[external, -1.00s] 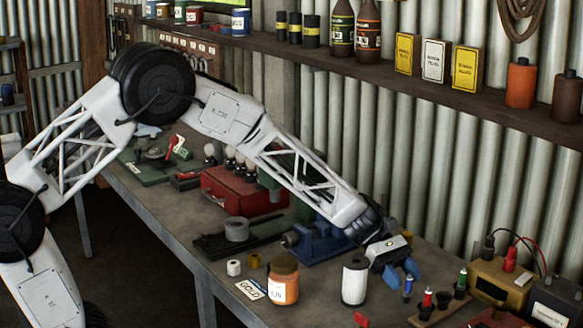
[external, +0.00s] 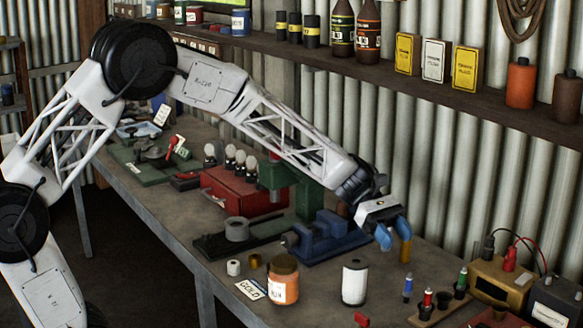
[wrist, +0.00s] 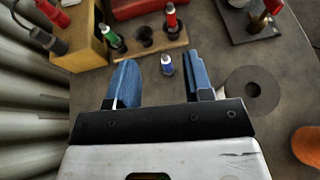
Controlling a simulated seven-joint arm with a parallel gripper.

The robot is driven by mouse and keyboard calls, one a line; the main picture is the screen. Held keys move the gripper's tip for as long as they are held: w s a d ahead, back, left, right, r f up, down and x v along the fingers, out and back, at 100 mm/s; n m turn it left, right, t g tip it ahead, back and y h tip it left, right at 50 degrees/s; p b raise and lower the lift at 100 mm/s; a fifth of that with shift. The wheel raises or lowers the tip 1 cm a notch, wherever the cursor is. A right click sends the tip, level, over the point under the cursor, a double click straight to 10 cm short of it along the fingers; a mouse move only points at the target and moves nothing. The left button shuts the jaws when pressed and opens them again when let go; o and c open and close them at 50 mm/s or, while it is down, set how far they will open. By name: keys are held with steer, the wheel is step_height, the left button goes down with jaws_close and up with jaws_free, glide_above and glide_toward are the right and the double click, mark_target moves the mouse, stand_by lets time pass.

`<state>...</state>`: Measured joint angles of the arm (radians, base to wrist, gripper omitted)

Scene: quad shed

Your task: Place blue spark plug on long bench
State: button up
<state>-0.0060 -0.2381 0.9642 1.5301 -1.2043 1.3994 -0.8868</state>
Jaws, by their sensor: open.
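The blue spark plug (external: 408,287) stands upright on the long bench (external: 325,305), just outside the wooden rack (external: 452,309). In the wrist view the blue spark plug (wrist: 167,64) shows beyond and between my fingertips, touching neither. My gripper (external: 393,232) is open and empty, raised above the bench and behind the plug in the external view. Its two blue fingers (wrist: 160,84) are spread apart in the wrist view.
The rack holds a red plug (external: 427,298) and a green plug (external: 462,280), with an empty hole between them. A white canister (external: 355,282), an orange jar (external: 284,280) and a blue vise (external: 328,240) stand left. A yellow box (external: 500,282) stands right.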

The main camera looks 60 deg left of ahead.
steer(key=shift+r, duration=0.15)
stand_by(0.5)
steer(key=s+a+r+m+t+y, duration=0.1)
steer(key=s+a+r+m+y, duration=0.2)
steer(key=s, duration=0.9)
steer(key=s+a+r+m+t+y, duration=0.1)
steer(key=s+a+r+m+y, duration=0.2)
steer(key=s, duration=1)
steer(key=s+a+r+m+t+y, duration=0.1)
steer(key=s+a+r+m+y, duration=0.1)
steer(key=s+a+m+y, duration=0.5)
steer(key=s+a+m, duration=0.2)
steer(key=s+m, duration=0.2)
steer(key=s, duration=0.2)
steer(key=shift+s+a+r+t+y, duration=0.25)
steer(key=shift+r+t+y, duration=0.05)
steer(key=shift+r+t, duration=0.1)
steer(key=shift+o, duration=0.6)
steer(key=shift+w, duration=0.1)
